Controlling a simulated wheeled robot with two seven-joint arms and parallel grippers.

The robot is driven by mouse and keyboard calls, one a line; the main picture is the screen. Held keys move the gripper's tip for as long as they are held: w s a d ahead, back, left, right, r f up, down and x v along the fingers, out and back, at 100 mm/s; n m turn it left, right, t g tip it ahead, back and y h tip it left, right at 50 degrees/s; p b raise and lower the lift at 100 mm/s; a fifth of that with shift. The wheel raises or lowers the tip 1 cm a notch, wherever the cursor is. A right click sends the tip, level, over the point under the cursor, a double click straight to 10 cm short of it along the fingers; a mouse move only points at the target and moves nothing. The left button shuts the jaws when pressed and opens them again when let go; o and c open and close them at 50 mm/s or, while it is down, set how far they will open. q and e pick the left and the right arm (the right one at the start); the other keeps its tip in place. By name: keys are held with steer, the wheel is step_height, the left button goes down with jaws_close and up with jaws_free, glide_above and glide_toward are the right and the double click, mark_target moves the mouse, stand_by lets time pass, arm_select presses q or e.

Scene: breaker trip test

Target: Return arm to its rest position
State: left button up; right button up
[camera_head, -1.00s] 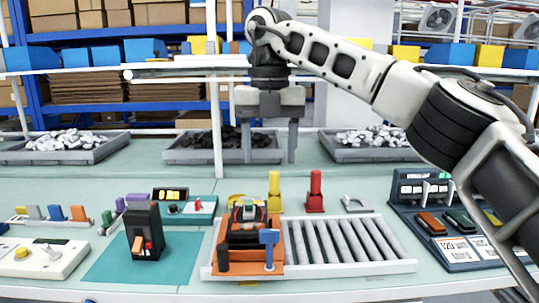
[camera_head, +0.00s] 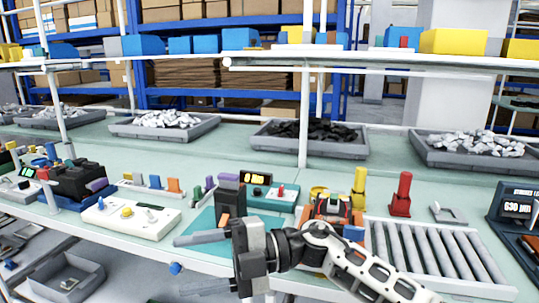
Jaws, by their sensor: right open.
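My right arm comes in from the lower right. Its gripper (camera_head: 183,265) is at the bottom centre, with both fingers pointing left, spread apart and nothing between them. It is in front of the table's near edge and partly hides the teal mat (camera_head: 201,224) and the black breaker (camera_head: 230,195) that stands at the mat. My left gripper is not in view.
A white control box (camera_head: 130,216) with a yellow knob stands left of the mat. A yellow post (camera_head: 359,188) and a red post (camera_head: 401,195) stand behind the conveyor. Grey bins of parts line the back. A grey bin (camera_head: 68,283) sits below the table at lower left.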

steer(key=d+f+m+t+h, duration=0.4)
steer(key=d+f+m+t, duration=0.3)
steer(key=m+t, duration=0.55)
steer(key=d+f+m+t+h, duration=0.4)
steer(key=d+f+m+t, duration=0.45)
steer(key=m, duration=0.75)
steer(key=s+d+f+m+g+h, duration=0.4)
steer(key=s+d+f, duration=0.5)
steer(key=s+f, duration=0.3)
steer(key=shift+s+f+m+g+h, duration=0.4)
steer(key=shift+s+g+h, duration=0.2)
steer(key=shift+h, duration=0.5)
